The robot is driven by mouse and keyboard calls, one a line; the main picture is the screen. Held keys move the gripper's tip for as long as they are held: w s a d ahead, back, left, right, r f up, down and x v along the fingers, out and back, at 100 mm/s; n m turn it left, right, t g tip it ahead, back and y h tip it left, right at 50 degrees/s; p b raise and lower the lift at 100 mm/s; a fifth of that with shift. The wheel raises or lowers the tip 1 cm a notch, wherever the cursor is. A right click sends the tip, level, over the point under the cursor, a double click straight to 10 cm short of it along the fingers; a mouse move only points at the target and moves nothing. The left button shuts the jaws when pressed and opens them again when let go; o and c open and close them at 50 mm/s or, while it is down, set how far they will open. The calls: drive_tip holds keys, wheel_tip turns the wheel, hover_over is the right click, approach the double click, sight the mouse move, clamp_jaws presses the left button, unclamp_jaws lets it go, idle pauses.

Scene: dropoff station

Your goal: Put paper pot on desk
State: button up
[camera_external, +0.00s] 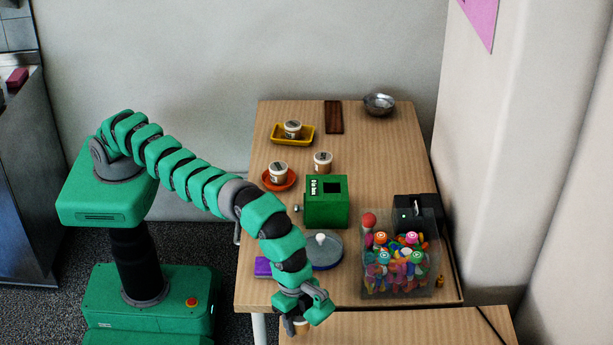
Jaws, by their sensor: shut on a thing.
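My gripper (303,312) is at the front left of the wooden desk (380,145), low in the picture. It is shut on a small pale paper pot (298,328), mostly hidden under the gripper. I cannot tell whether this pot touches a surface. Similar pots with dark labels stand further back: one in a yellow tray (309,139), one on an orange dish (268,184), and one pot (322,162) directly on the desk.
A metal bowl (379,103) and a dark brown slab (334,117) lie at the back. The right middle is clear.

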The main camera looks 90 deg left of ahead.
sight(300, 328)
drive_tip(key=shift+d+r+p, duration=0.1)
drive_tip(key=shift+p, duration=0.7)
wheel_tip(300, 328, down, 3)
drive_tip(key=shift+w+r+b, duration=0.1)
drive_tip(key=shift+r+b, duration=0.1)
drive_tip(key=shift+b, duration=0.75)
drive_tip(key=shift+f, duration=0.6)
drive_tip(key=shift+f, duration=0.1)
drive_tip(key=o, duration=1.1)
